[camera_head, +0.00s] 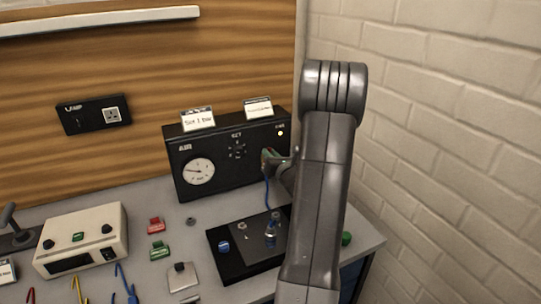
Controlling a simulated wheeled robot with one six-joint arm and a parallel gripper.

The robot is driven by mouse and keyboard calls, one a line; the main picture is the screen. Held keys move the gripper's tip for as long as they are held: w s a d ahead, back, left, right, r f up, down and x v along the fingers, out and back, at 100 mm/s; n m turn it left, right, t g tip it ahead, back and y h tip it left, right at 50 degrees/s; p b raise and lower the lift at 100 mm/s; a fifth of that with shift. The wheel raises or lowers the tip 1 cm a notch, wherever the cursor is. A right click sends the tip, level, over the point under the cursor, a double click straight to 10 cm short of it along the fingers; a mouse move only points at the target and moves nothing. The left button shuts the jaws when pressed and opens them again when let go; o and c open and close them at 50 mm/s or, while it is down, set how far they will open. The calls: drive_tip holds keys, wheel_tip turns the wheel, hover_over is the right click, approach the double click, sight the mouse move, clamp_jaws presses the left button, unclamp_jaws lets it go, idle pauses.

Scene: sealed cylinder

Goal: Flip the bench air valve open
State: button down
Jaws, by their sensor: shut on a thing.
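The black air box (188,184) stands at the back of the bench, with a round gauge (198,171), a dial in the middle and a lit yellow lamp at upper right. My gripper (271,159) is at the right part of its front face, shut on a small red-and-green part (266,155). I cannot tell whether this part is the air valve's lever; the fingers and wrist hide much of it. A blue hose (267,190) hangs below it towards a small clear cylinder (272,228) on a black plate (228,268).
A cream instrument box (82,240) stands at left. A red clip (155,225), a green clip (159,250) and a metal plate (182,277) lie on the grey bench. A white brick wall (440,130) is close to my arm's right.

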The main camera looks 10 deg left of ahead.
drive_tip(key=shift+s+a+n+b, duration=0.25)
drive_tip(key=shift+n+b, duration=0.55)
drive_tip(key=shift+b, duration=0.7)
drive_tip(key=shift+s+a+n+b, duration=0.1)
drive_tip(key=shift+a+n+b, duration=0.1)
drive_tip(key=shift+n+b, duration=0.95)
drive_tip(key=shift+m, duration=0.35)
drive_tip(key=c, duration=1.4)
unclamp_jaws()
drive_tip(key=shift+c, duration=0.2)
drive_tip(key=shift+s+b, duration=0.1)
drive_tip(key=shift+b, duration=0.2)
drive_tip(key=b+v, duration=0.2)
drive_tip(key=v, duration=1.1)
drive_tip(key=shift+s+d, duration=0.25)
